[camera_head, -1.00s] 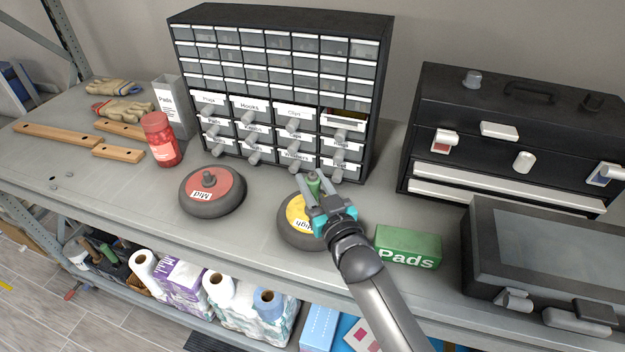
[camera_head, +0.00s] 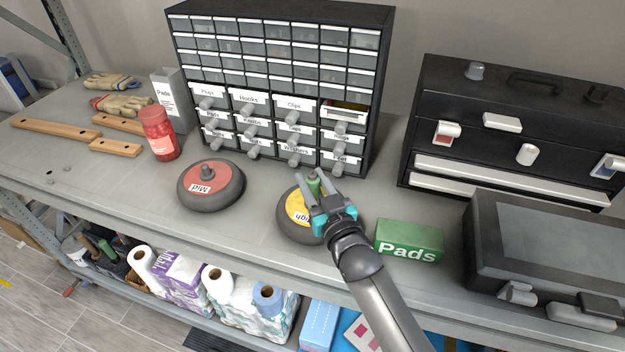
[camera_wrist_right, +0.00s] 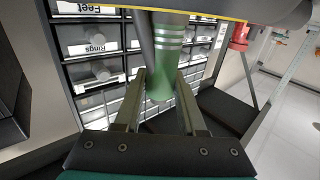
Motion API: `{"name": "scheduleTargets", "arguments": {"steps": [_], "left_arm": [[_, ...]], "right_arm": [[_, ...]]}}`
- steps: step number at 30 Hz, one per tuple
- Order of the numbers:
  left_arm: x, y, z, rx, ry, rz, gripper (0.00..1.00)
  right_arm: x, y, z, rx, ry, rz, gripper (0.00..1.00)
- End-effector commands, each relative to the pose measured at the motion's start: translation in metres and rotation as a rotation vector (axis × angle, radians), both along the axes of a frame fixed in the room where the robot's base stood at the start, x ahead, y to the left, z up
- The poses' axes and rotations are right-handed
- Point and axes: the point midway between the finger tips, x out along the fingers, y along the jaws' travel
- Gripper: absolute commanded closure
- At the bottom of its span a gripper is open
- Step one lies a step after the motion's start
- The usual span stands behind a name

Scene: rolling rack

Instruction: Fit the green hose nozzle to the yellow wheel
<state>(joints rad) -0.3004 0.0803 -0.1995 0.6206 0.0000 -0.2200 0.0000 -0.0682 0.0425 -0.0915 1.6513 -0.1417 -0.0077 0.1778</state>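The yellow wheel (camera_head: 293,208) is a dark round disc with a yellow top marked "High", lying on the bench in the head view. My right gripper (camera_head: 314,192) is over its right part and hides some of it. The green hose nozzle (camera_head: 314,184) is upright between the fingers. In the right wrist view the nozzle (camera_wrist_right: 168,55) sits between my right gripper's fingers (camera_wrist_right: 160,78), which close on its sides. A grey post (camera_wrist_right: 145,40) shows beside it there, and the wheel's dark edge is at the top. I cannot tell whether the nozzle is seated. My left gripper is out of view.
A red-topped wheel marked "Mid" (camera_head: 211,182) lies to the left. A green Pads box (camera_head: 408,242) stands close to the right of my arm. The drawer cabinet (camera_head: 381,60) stands behind, with knobs sticking out. A grey case (camera_head: 545,245) is at right.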

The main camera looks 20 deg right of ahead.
Motion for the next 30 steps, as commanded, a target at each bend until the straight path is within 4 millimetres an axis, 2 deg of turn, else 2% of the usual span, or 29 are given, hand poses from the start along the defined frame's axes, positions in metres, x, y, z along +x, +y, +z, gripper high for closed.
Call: {"name": "scheduleTargets", "arguments": {"steps": [1,7,9,20,23,30], "left_arm": [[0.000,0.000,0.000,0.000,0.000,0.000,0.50],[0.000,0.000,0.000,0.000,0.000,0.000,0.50],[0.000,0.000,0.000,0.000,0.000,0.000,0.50],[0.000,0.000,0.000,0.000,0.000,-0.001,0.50],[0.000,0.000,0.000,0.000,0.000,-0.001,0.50],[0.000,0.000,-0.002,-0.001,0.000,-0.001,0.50]], "right_arm": [[0.000,0.000,-0.001,0.000,0.002,0.000,0.54],[0.000,0.000,-0.001,0.000,0.002,0.000,0.31],[0.000,0.000,-0.001,0.000,0.002,0.000,0.27],[-0.007,-0.001,-0.002,0.000,0.004,0.000,0.27],[-0.019,-0.002,-0.002,0.000,0.004,0.000,0.27],[-0.059,-0.005,-0.002,0.000,0.005,0.000,0.27]]}}
